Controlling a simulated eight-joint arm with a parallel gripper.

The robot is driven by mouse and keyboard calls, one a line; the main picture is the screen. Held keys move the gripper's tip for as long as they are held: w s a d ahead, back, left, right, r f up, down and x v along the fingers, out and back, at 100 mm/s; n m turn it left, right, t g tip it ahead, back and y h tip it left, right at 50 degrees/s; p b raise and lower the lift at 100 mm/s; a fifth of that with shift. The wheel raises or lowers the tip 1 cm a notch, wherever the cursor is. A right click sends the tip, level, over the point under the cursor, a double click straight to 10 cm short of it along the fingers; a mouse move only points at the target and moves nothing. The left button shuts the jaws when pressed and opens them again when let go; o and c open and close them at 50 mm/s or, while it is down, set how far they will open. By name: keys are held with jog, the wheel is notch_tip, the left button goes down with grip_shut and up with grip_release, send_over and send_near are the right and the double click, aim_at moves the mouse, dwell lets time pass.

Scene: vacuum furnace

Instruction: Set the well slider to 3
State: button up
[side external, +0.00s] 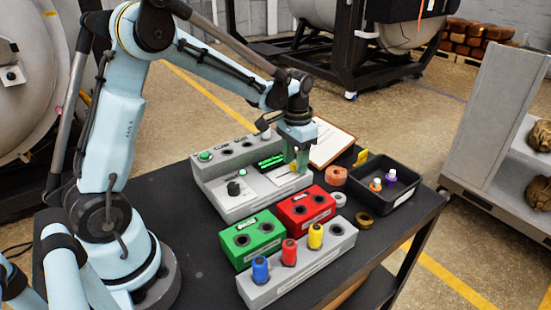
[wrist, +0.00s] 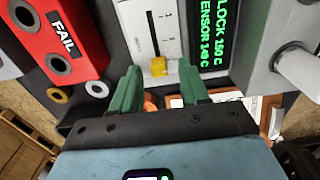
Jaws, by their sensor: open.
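The well slider has a yellow knob (wrist: 158,66) on a white plate (wrist: 146,25) with a dark slot and tick marks. The knob sits at the slot's end nearest my gripper in the wrist view; the scale figures are too small to read. My gripper (wrist: 160,72) has two green fingers, open, one on each side of the knob with visible gaps. In the side external view my gripper (side external: 299,160) points down over the right part of the grey control box (side external: 230,208) and partly hides the slider.
A green-text display (wrist: 209,35) lies beside the slider. A red FAIL block (wrist: 60,35), a green block (side external: 250,240) and a grey rack (side external: 300,270) with coloured vials stand in front. A black tray (side external: 405,205) and a clipboard (side external: 330,145) lie at right.

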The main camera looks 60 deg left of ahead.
aim_at(295, 162)
notch_tip(295, 162, up, 12)
dwell(0.6)
jog(key=s+d+f+t, duration=0.1)
jog(key=s+d+t, duration=0.2)
jog(key=s, duration=0.3)
jog(key=s+d+f+t, duration=0.2)
jog(key=s+d+t, duration=0.2)
jog(key=s, duration=0.3)
jog(key=shift+s+d, duration=0.15)
jog(key=shift+s, duration=0.1)
